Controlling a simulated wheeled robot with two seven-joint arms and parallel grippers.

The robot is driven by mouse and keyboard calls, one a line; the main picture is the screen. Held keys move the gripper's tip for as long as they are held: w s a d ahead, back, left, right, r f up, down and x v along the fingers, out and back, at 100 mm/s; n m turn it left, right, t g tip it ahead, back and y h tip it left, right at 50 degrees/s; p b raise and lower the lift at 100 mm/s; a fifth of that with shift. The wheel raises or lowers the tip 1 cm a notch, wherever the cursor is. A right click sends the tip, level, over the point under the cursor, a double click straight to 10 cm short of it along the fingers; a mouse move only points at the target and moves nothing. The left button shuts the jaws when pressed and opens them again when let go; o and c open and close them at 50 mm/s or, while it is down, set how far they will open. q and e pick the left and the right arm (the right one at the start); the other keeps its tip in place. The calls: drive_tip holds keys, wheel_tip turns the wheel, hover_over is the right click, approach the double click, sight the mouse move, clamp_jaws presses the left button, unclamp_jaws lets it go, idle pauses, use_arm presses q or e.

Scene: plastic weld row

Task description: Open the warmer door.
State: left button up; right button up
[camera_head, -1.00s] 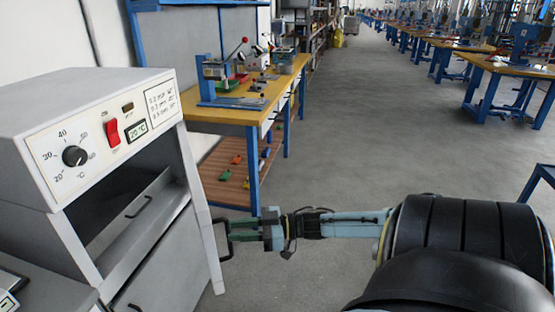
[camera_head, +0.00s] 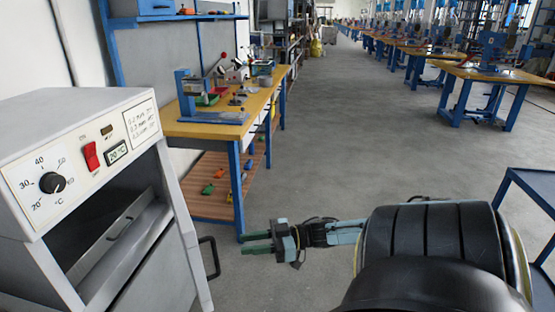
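The warmer (camera_head: 75,130) is the white box at left, with a dial, red switch and label on its panel. Its front shows a dark cavity with a grey inner drawer or tray. My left gripper is out of view.
A blue-legged workbench (camera_head: 220,125) with tools stands behind the warmer, a wooden shelf (camera_head: 200,198) below. A blue frame (camera_head: 535,195) stands at the right edge. The grey floor between is clear.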

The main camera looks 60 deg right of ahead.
drive_tip(key=v, duration=0.6)
drive_tip(key=shift+d+p, duration=0.35)
drive_tip(key=shift+d, duration=0.1)
drive_tip(key=shift+s, duration=0.1)
